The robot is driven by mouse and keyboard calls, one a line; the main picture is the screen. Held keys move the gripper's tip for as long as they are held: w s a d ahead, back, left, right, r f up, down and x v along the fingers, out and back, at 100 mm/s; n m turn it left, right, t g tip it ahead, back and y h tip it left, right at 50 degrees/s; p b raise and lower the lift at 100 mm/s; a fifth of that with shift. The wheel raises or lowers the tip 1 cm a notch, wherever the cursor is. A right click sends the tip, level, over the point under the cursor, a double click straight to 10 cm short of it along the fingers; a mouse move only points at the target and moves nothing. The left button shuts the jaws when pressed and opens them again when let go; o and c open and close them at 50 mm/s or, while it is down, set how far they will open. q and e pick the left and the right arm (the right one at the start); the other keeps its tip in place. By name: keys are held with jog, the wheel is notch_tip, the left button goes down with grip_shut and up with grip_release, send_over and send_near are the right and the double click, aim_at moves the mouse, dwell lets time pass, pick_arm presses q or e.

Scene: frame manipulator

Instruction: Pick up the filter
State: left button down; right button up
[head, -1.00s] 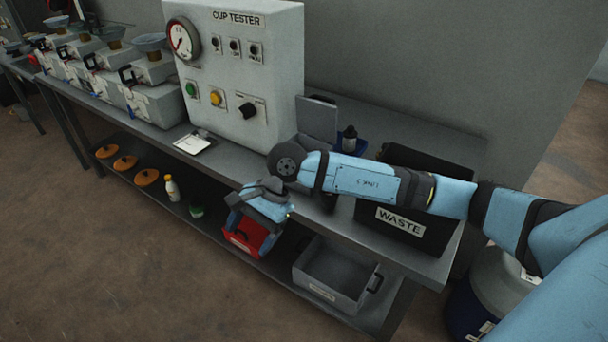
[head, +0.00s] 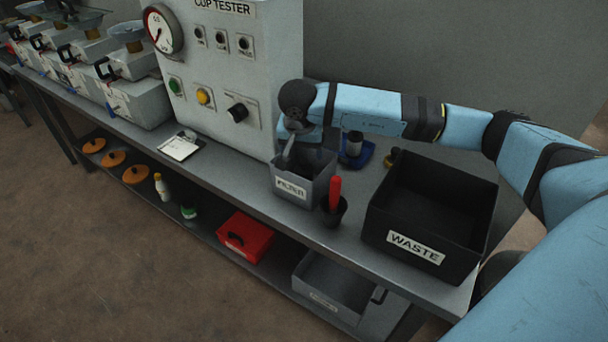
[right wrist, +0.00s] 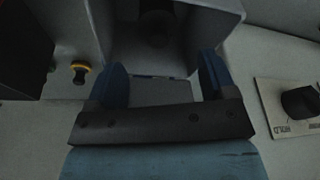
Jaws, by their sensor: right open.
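A grey bin labelled FILTER (head: 291,187) stands on the bench beside the cup tester. My right gripper (head: 296,140) is open at the bin's back, above or just inside its opening; I cannot tell how deep. In the right wrist view my two blue fingers (right wrist: 162,72) are spread apart at the grey bin (right wrist: 215,25). A dark roundish thing (right wrist: 157,25) lies in its shadow, too dim to identify as the filter. No other filter is clearly visible. My left gripper is not in view.
A black WASTE bin (head: 432,205) stands to the right. A dark cup with a red handle (head: 334,197) is close in front of the FILTER bin. The cup tester (head: 221,75) rises at left. A blue tray (head: 360,153) with a dark bottle lies behind.

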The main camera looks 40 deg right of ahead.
aim_at(304, 162)
jog(key=x, duration=0.2)
jog(key=shift+w+f, duration=0.1)
jog(key=shift+f, duration=0.25)
jog(key=shift+w+d+f, duration=0.1)
jog(key=shift+d+f, duration=0.05)
jog(key=shift+f, duration=0.55)
jog(key=x, duration=0.3)
jog(key=shift+f+p, duration=0.35)
jog(key=shift+f, duration=0.05)
jog(key=shift+d+f, duration=0.15)
jog(key=shift+f, duration=0.2)
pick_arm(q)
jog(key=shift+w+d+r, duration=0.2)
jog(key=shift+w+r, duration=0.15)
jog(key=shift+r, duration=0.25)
pick_arm(e)
jog(key=c, duration=1)
jog(key=shift+r, duration=0.1)
